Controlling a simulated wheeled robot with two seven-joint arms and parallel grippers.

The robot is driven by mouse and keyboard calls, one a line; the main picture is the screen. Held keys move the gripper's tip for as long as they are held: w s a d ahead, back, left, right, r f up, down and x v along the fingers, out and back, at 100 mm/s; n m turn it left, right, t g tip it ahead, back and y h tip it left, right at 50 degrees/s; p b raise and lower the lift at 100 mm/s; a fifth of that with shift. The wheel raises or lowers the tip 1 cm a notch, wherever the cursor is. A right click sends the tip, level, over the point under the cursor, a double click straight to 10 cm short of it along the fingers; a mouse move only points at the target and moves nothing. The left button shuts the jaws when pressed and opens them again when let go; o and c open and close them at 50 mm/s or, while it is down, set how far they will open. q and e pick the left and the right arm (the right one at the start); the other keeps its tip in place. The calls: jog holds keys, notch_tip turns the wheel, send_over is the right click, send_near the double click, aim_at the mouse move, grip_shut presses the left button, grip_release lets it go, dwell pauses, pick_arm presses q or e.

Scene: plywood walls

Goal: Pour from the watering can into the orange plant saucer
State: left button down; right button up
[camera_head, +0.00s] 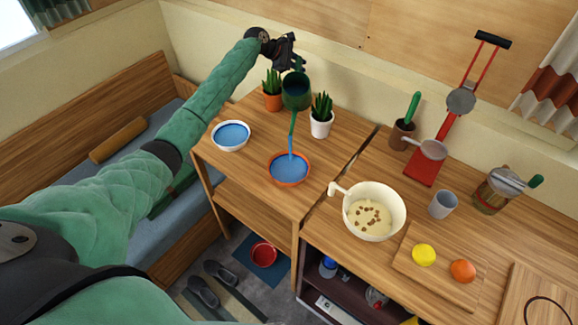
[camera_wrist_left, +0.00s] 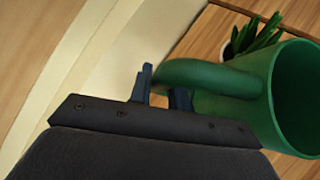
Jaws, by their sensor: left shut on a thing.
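The green watering can (camera_head: 296,92) is held tilted above the left table, its spout pointing down at the orange plant saucer (camera_head: 289,182). A blue stream runs from the spout into the saucer, and blue liquid covers the saucer's floor. My left gripper (camera_head: 298,66) is shut on the can's handle. In the left wrist view the fingers (camera_wrist_left: 165,90) close around the handle, beside the open green body of the can (camera_wrist_left: 295,100). My right gripper is not in view.
A white saucer (camera_head: 231,149) with blue liquid stands left of the orange one. Potted plants (camera_head: 272,100) (camera_head: 321,129) flank the can. The right counter holds a cream bowl (camera_head: 399,212), a grey cup (camera_head: 443,204) and a cutting board with fruit (camera_head: 411,266).

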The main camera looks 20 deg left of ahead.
pick_arm(q)
jog(key=shift+w+d+f, duration=0.15)
jog(key=shift+w+d, duration=0.05)
jog(key=shift+w, duration=0.05)
jog(key=shift+w+a+f+g, duration=0.2)
jog(key=shift+w+f+g, duration=0.2)
jog(key=shift+w+f, duration=0.45)
jog(key=w+n+g, duration=0.1)
jog(key=w+g, duration=0.1)
jog(key=w, duration=0.1)
jog(key=shift+a+f+n+g, duration=0.15)
jog(key=shift+a+n+g, duration=0.15)
jog(key=shift+a+n, duration=0.1)
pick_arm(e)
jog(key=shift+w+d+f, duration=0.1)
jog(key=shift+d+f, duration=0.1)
pick_arm(q)
jog(key=shift+w+f, duration=0.1)
jog(key=shift+w, duration=0.05)
